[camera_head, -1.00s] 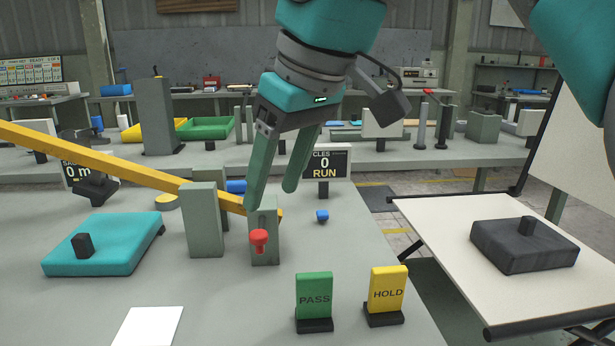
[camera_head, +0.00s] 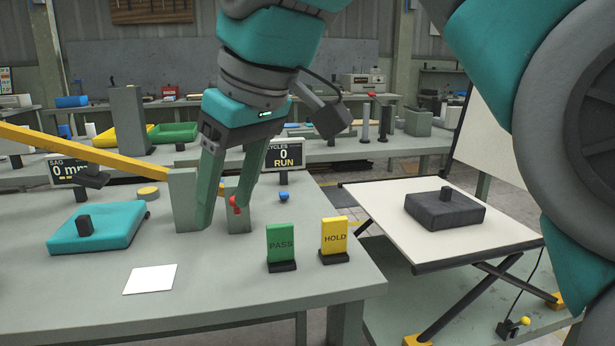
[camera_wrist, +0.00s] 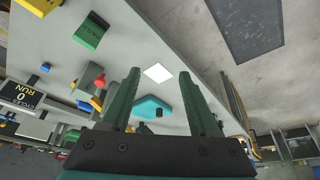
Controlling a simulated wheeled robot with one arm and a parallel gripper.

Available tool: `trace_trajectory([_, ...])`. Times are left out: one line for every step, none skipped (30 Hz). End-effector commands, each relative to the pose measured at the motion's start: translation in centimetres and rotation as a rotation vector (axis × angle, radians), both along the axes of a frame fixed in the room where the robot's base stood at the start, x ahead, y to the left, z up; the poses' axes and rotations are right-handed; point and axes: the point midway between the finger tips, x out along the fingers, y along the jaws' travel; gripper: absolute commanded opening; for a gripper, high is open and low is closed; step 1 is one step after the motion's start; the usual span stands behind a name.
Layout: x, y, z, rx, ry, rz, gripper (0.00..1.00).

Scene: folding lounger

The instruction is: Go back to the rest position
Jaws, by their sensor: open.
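My gripper (camera_head: 222,212) hangs over the grey workbench (camera_head: 200,275), its two green fingers pointing down and apart with nothing between them. In the head view the fingers overlap the grey posts (camera_head: 185,205) and a red knob (camera_head: 235,204); whether they touch cannot be told. In the wrist view the open fingers (camera_wrist: 161,100) frame a white card (camera_wrist: 158,73) and a teal block (camera_wrist: 152,107). A yellow bar (camera_head: 80,150) slopes down toward the posts. The teal block (camera_head: 105,228) with a black knob lies on the bench at the left.
Green PASS (camera_head: 281,243) and yellow HOLD (camera_head: 334,236) signs stand near the bench's right front. A display (camera_head: 285,154) stands behind the posts. The front of the bench is mostly clear.

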Motion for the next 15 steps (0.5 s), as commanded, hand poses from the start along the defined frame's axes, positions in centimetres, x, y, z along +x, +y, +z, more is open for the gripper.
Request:
trace_trajectory([0.1,-0.3,-0.5,-0.006,0.008,-0.011,0.62])
trace_trajectory([0.2,-0.4,-0.6,-0.008,0.011,-0.017,0.62])
trace_trajectory([0.2,-0.6,-0.9,-0.01,0.014,-0.026,0.62])
trace_trajectory([0.3,-0.8,-1.1,-0.013,0.017,-0.032,0.62])
trace_trajectory([0.3,-1.0,-1.3,-0.016,0.02,-0.039,0.62])
trace_trajectory([0.4,-1.2,-1.7,-0.02,0.025,-0.047,0.62])
trace_trajectory([0.4,-1.4,-2.0,-0.023,0.029,-0.056,0.62])
trace_trajectory([0.4,-1.6,-2.3,-0.026,0.033,-0.063,0.62])
trace_trajectory([0.5,-1.9,-2.7,-0.03,0.038,-0.077,0.62])
trace_trajectory([0.6,-2.1,-3.0,-0.032,0.041,-0.087,0.62])
trace_trajectory([0.6,-2.3,-3.3,-0.035,0.044,-0.097,0.62])
trace_trajectory([0.7,-2.7,-3.8,-0.039,0.05,-0.112,0.62])
trace_trajectory([0.7,-3.0,-4.2,-0.045,0.057,-0.123,0.62])
trace_trajectory([0.7,-3.3,-4.7,-0.05,0.064,-0.134,0.62])
trace_trajectory([0.8,-3.8,-5.4,-0.058,0.074,-0.152,0.62])
